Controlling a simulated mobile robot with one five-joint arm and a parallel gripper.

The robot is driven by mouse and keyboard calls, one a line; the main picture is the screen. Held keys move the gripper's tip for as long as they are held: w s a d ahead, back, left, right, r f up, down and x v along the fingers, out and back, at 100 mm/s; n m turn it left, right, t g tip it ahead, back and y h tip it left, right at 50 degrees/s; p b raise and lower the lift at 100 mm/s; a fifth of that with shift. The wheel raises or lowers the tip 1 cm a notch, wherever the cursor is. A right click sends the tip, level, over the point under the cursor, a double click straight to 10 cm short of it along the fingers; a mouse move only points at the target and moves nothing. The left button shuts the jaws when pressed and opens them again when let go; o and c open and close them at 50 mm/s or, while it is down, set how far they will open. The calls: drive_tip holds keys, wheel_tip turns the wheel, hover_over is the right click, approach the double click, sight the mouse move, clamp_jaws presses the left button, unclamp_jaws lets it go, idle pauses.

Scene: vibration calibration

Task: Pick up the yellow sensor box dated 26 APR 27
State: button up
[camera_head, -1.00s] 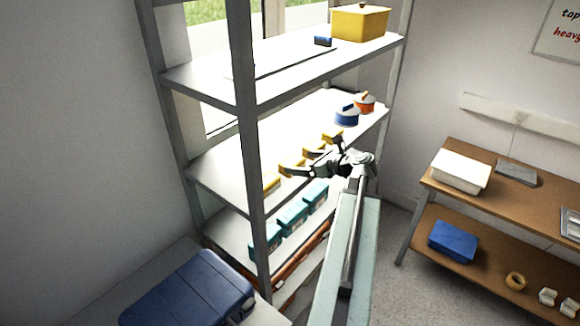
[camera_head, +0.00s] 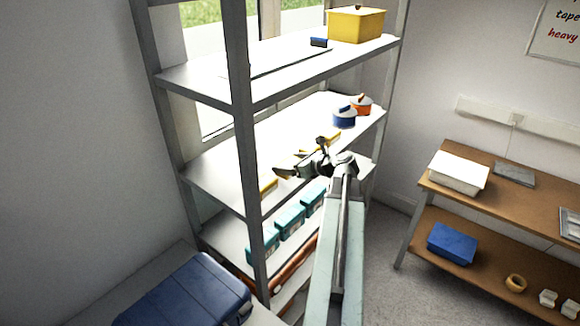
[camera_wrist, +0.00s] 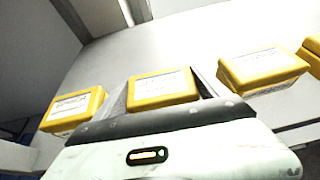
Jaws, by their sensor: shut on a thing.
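Several yellow sensor boxes stand in a row on the middle shelf. In the wrist view one yellow box (camera_wrist: 163,88) lies between the two fingers of my gripper (camera_wrist: 165,94), which is shut on it. Its label is too small to read, so I cannot tell its date. A second yellow box (camera_wrist: 73,109) is on the left, a third (camera_wrist: 263,69) on the right, and part of another at the right edge. In the head view my gripper (camera_head: 301,158) is at the row and mostly hides the held box; the left box (camera_head: 268,187) shows.
The metal shelf unit (camera_head: 240,132) has a post in front of the row's left end. Blue and orange round pots (camera_head: 344,118) stand farther back on the same shelf. Teal boxes (camera_head: 290,217) fill the shelf below. A yellow bin (camera_head: 356,24) is above.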

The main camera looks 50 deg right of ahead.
sight(289, 162)
drive_tip(key=shift+r+p, duration=0.45)
drive_tip(key=shift+p, duration=0.05)
wheel_tip(289, 162, up, 3)
drive_tip(key=p, duration=0.3)
drive_tip(key=shift+r, duration=0.15)
drive_tip(key=s+d, duration=0.2)
drive_tip(key=s, duration=1.4)
drive_tip(key=shift+d+r+p, duration=0.25)
drive_tip(key=shift+r+p, duration=0.05)
drive_tip(key=shift+p, duration=0.1)
